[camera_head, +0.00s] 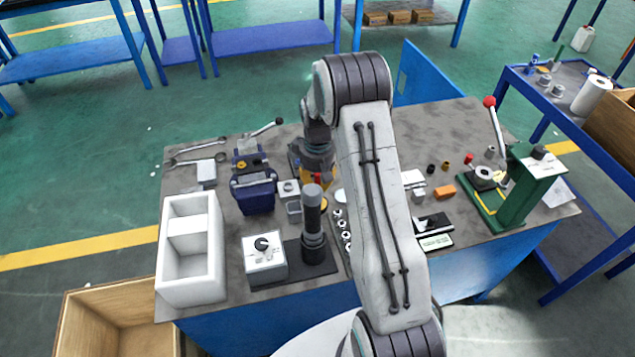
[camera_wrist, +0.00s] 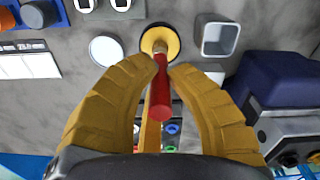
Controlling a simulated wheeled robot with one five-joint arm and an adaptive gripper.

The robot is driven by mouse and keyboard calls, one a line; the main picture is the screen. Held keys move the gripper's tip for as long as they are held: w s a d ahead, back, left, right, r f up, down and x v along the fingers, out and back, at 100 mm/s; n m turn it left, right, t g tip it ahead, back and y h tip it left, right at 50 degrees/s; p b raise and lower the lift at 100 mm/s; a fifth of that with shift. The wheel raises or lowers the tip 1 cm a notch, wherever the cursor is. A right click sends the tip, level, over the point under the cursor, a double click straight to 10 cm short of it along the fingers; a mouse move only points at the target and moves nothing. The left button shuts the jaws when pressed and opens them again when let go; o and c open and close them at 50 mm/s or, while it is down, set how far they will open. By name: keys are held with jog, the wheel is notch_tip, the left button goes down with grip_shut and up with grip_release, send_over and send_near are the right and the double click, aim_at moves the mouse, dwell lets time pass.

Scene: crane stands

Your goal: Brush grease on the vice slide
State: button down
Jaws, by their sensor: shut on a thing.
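My gripper (camera_wrist: 162,72) is shut on a red-handled brush (camera_wrist: 160,88), its two yellow fingers on either side of the handle.
A square grey dish (camera_wrist: 219,38) and a pale round disc (camera_wrist: 105,51) flank the tin. A dark upright cylinder (camera_head: 313,225) and a white box with a black knob (camera_head: 264,262) stand at the front. A white bin (camera_head: 190,260) is left; a green press (camera_head: 517,190) is right.

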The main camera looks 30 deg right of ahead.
jog(key=shift+r+p, duration=2.15)
jog(key=shift+r, duration=1.35)
jog(key=shift+a, duration=0.1)
